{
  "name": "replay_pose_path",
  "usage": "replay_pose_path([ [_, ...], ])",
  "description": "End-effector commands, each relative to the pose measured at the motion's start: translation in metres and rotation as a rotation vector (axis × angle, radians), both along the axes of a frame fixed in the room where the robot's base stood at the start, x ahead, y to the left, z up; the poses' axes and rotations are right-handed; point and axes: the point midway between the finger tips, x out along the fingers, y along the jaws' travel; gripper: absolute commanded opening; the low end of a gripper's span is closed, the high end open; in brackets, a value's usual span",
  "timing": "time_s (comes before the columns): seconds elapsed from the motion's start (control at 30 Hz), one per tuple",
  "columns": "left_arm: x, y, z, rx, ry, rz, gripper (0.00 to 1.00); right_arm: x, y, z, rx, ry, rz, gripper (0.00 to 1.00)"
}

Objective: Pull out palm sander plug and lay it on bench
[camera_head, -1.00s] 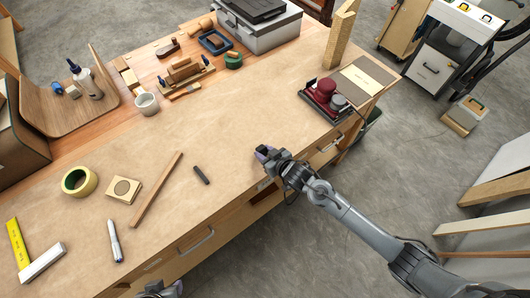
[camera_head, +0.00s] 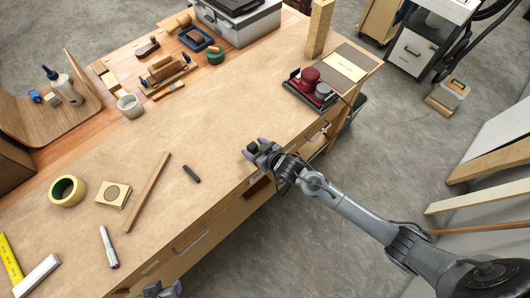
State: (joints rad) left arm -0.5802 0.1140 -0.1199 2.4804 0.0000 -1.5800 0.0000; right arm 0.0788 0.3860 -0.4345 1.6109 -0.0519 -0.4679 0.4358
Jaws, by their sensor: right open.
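The palm sander (camera_head: 308,82), with a dark red body and dark base, sits on the far right part of the bench (camera_head: 225,125). Its dark cord runs from its right side to the bench's front edge near the drawers. The plug itself cannot be made out. My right gripper (camera_head: 256,148) is open and empty at the front edge of the bench, left of and nearer than the sander. A small part of my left gripper (camera_head: 160,290) shows at the bottom edge, below the drawer front; its fingers are not clear.
A tall wood block (camera_head: 319,28) stands behind the sander. The bench middle is clear.

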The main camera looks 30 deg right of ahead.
Motion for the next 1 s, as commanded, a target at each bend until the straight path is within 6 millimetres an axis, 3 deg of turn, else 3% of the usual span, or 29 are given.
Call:
replay_pose_path([
  [0.4,0.0,0.0,0.007,0.0,0.0,-0.001,0.43,-0.059,-0.016,0.033,-0.001,0.0,0.0,0.67],
  [0.63,0.0,0.002,0.008,0.008,0.0,-0.006,0.43,-0.078,-0.022,0.044,-0.001,0.0,0.0,0.67],
  [0.83,0.0,0.003,0.008,0.012,0.0,-0.008,0.43,-0.094,-0.02,0.034,0.009,0.03,-0.002,0.67],
  [0.9,0.0,0.003,0.008,0.012,0.0,-0.008,0.43,-0.108,-0.014,0.022,0.033,0.06,-0.012,0.67],
  [1.0,0.0,0.002,0.008,0.011,-0.001,-0.007,0.43,-0.131,0.0,0.02,0.103,0.086,-0.041,0.67],
])
